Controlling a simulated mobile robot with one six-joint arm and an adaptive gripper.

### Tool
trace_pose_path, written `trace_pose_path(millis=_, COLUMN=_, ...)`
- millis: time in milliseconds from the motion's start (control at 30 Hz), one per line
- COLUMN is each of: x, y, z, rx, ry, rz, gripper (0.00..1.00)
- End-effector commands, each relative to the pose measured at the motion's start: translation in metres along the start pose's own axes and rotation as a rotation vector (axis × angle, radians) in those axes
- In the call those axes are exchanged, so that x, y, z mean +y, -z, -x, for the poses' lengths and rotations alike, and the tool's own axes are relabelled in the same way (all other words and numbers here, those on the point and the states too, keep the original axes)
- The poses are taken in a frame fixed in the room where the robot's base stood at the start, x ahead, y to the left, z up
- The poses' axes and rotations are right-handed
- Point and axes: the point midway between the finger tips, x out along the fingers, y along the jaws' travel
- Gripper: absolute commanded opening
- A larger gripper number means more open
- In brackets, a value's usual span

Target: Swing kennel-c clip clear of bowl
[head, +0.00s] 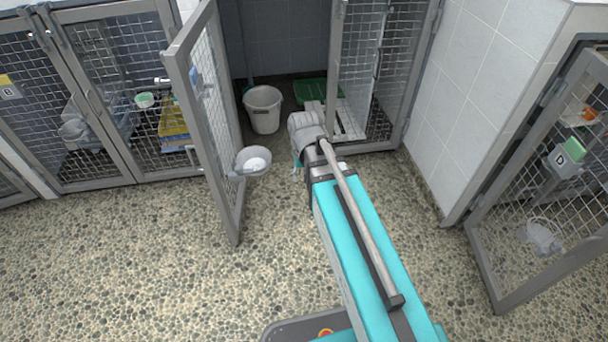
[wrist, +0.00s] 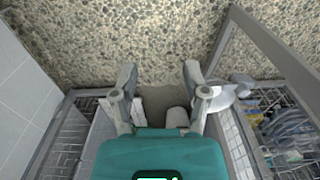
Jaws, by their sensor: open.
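The open mesh door (head: 208,110) of the middle kennel stands swung out toward me. A metal bowl (head: 253,161) with white contents hangs on its right side, low down. In the wrist view the bowl (wrist: 225,98) is right of my gripper (wrist: 160,73). Its fingers are spread, with nothing between them. In the head view my gripper (head: 303,140) is right of the bowl, apart from it in the picture; its fingertips are largely hidden by my arm. I cannot make out the clip clearly; a small grey part (wrist: 242,79) shows at the bowl's edge in the wrist view.
A white bucket (head: 263,108) and a green tray (head: 311,91) are behind, in the middle kennel. Kennel B (head: 80,120) is shut at left. Door D (head: 540,190) is at right, with a tiled wall (head: 470,90) between. The pebbled floor (head: 130,270) in front is clear.

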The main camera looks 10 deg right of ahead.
Motion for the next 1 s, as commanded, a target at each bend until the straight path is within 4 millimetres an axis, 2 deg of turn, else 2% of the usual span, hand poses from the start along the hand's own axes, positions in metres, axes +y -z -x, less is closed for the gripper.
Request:
trace_pose_path(millis=167, x=0.0, y=0.0, z=0.0, rx=0.0, ry=0.0, rz=0.0, gripper=0.61)
trace_pose_path(millis=267, x=-0.001, y=0.002, z=0.0, rx=0.0, ry=0.0, rz=0.002, gripper=0.79)
trace_pose_path(millis=433, x=-0.01, y=0.016, z=0.0, rx=0.0, ry=0.0, rz=0.029, gripper=0.79)
trace_pose_path(millis=567, x=-0.028, y=0.041, z=0.0, rx=0.0, ry=0.0, rz=0.077, gripper=0.79)
trace_pose_path(millis=767, x=-0.075, y=0.095, z=0.0, rx=0.0, ry=0.0, rz=0.196, gripper=0.79)
trace_pose_path(millis=1000, x=-0.146, y=0.156, z=0.001, rx=0.0, ry=0.0, rz=0.357, gripper=0.79)
